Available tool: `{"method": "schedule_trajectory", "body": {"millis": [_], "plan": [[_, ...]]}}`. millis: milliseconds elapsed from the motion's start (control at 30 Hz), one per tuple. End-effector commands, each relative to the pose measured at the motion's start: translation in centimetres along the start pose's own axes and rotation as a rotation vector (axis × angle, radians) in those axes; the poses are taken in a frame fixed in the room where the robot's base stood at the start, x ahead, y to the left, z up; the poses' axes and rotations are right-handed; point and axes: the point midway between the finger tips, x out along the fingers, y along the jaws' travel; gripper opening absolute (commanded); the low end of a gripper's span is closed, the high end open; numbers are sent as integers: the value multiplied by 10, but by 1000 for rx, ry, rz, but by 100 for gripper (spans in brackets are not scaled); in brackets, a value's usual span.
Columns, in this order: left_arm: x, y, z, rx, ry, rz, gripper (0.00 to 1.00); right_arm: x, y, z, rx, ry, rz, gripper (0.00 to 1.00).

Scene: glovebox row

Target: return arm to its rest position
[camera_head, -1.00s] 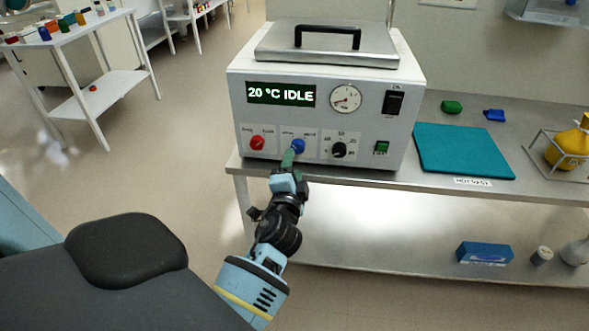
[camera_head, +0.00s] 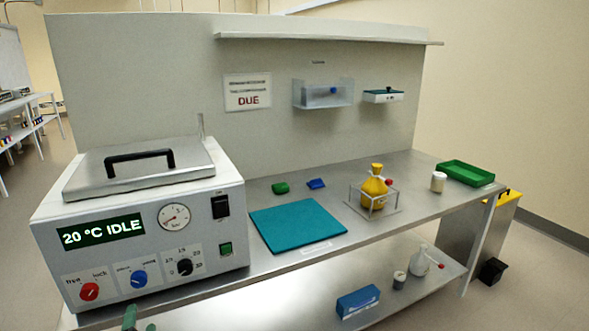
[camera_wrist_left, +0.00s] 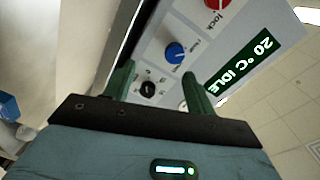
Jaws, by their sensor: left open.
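The green fingertips of my left gripper (camera_head: 140,321) just show at the bottom edge of the head view, below the front panel of the white heated unit (camera_head: 236,195). In the left wrist view, my left gripper (camera_wrist_left: 158,88) is open and empty, its two fingers apart, facing the panel. The blue knob (camera_wrist_left: 175,53) shows beyond the fingertips, and the black dial (camera_wrist_left: 148,88) shows between the fingers. The gripper appears clear of the blue knob (camera_head: 139,279). Most of my left arm is out of the head view. My right gripper is not in view.
The unit's display (camera_head: 103,231) reads "20 °C IDLE". Right of it on the bench lie a teal mat (camera_head: 298,225), a yellow flask (camera_head: 374,187) in a wire frame and a green tray (camera_head: 465,173). A lower shelf (camera_head: 290,312) holds a blue box (camera_head: 358,301).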

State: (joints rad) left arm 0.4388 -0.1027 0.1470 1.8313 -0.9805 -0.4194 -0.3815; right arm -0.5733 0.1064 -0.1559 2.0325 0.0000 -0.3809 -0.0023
Motion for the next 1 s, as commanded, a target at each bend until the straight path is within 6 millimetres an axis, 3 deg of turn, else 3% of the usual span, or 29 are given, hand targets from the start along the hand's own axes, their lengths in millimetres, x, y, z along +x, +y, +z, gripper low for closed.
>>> {"method": "schedule_trajectory", "body": {"millis": [267, 500, 700, 800, 900, 1000], "plan": [[-99, 69, 28, -242, 45, 307, 55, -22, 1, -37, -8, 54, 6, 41], [-211, 110, 52, -497, 0, 596, 55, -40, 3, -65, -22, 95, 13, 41], [-309, 124, 67, -713, -94, 812, 55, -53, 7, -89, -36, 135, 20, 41], [-347, 125, 72, -796, -144, 890, 55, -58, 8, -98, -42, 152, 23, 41], [-373, 126, 76, -853, -183, 940, 55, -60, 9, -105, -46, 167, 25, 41], [-386, 127, 78, -881, -205, 965, 55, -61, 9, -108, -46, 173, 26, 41]]}}
